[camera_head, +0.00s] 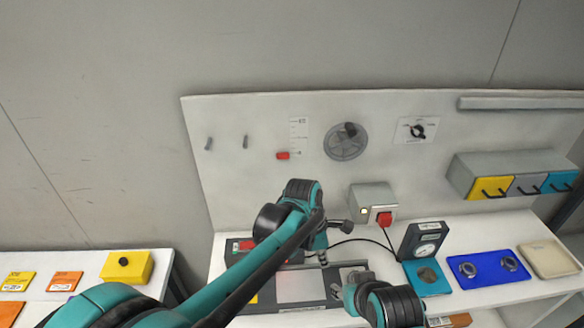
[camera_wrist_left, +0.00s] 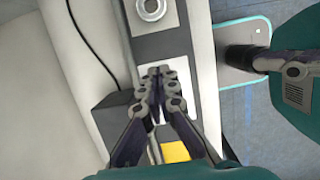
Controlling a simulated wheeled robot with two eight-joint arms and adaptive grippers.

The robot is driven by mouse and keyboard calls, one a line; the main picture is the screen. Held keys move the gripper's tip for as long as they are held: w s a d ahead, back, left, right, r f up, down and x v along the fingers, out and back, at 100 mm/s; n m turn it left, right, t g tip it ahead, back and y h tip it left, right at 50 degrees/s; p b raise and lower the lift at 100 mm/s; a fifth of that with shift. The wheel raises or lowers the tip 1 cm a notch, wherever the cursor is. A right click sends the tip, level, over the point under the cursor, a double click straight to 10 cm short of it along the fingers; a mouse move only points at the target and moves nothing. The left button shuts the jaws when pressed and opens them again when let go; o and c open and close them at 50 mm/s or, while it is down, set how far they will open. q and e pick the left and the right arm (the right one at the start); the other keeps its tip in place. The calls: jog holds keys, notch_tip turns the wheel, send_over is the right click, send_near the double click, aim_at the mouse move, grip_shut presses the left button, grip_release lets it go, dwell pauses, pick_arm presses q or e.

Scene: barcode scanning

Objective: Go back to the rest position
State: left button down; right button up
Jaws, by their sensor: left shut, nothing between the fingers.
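My left arm reaches in from the left in the head view. My left gripper (camera_head: 322,260) points down over the grey-and-white console on the table. In the left wrist view the left gripper (camera_wrist_left: 155,78) is shut and empty, with its fingertips together in front of the console's light panel (camera_wrist_left: 180,88). I cannot tell the exact gap between the fingertips and the panel.
A control box with a red knob (camera_head: 384,218) stands behind the console, with a black cable. To the right are a dial gauge (camera_head: 425,240), a blue tray (camera_head: 484,283) and a beige tray (camera_head: 548,260). A yellow button box (camera_head: 126,266) sits on the left table.

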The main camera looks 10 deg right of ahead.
pick_arm(q)
jog(key=s+a+m+t+y+b, duration=0.1)
jog(key=s+a+m+t+b, duration=0.1)
jog(key=a+m, duration=0.4)
jog(key=s+a+f+m+t+y+b, duration=0.1)
jog(key=s+a+m, duration=0.4)
jog(key=a, duration=1)
jog(key=s+a+f+m+t+b, duration=0.1)
jog(key=s+a+m+t+b, duration=0.2)
jog(key=a+m, duration=0.3)
jog(key=s+a+t, duration=0.1)
jog(key=a, duration=0.4)
jog(key=shift+m+y, duration=0.3)
jog(key=shift+y, duration=0.1)
